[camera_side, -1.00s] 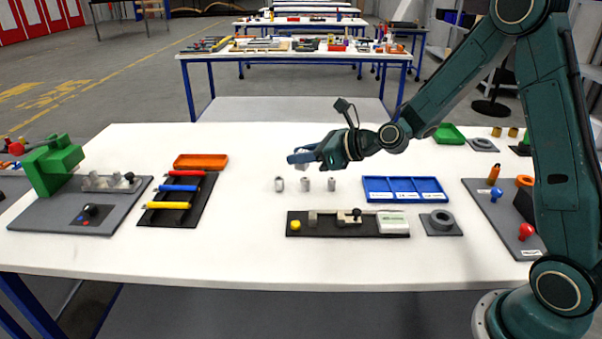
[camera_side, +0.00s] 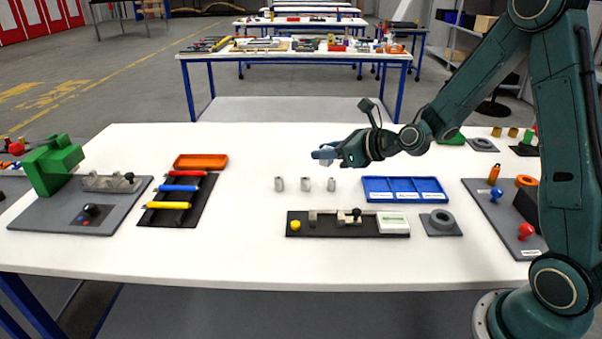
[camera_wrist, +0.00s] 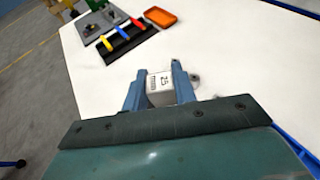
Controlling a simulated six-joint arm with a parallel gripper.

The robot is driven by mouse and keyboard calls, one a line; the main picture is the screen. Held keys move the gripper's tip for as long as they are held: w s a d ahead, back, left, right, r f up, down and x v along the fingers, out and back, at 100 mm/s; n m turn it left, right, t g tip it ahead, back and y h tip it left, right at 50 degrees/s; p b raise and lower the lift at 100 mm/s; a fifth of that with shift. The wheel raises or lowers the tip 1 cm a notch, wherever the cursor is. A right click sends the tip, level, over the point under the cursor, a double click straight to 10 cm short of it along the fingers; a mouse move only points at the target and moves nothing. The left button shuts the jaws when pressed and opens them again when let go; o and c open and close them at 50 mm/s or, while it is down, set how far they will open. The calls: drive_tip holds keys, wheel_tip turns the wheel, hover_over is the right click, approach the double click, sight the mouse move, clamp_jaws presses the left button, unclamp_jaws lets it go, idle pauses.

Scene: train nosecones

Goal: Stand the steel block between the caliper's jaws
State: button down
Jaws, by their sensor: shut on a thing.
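My gripper (camera_side: 325,156) is raised above the white table, behind the small metal pieces. In the wrist view my gripper (camera_wrist: 160,88) is shut on the steel block (camera_wrist: 161,86), a small pale block with the number 25 on its face. In the side view the block (camera_side: 325,161) shows only as a small bit at the fingers. The caliper (camera_side: 335,218) lies on a black base at the table's front middle, with upright grey jaws, a black knob and a pale display box. The gripper is behind and above it, well apart.
Several small steel cylinders (camera_side: 305,184) stand between gripper and caliper. A blue tray (camera_side: 404,182) and a grey ring plate (camera_side: 441,232) are to the right. A black rack (camera_side: 178,210) with coloured handles, an orange tray (camera_side: 201,158) and a green-clamp fixture (camera_side: 53,218) are left.

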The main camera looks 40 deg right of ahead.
drive_tip(key=w+d+r+m+h, duration=0.1)
drive_tip(key=w+d, duration=0.2)
drive_tip(key=d, duration=0.2)
drive_tip(key=w+d+r+h, duration=0.1)
drive_tip(key=w+d+r, duration=0.1)
drive_tip(key=d, duration=0.3)
wheel_tip(320, 180, up, 2)
drive_tip(key=m+h, duration=0.2)
hover_over(346, 176)
wheel_tip(346, 176, down, 16)
drive_tip(key=shift+w+r, duration=0.1)
drive_tip(key=shift+f, duration=1.95)
drive_tip(key=shift+f, duration=0.1)
drive_tip(key=c, duration=1.1)
unclamp_jaws()
drive_tip(key=shift+f, duration=0.1)
drive_tip(key=shift+r, duration=0.2)
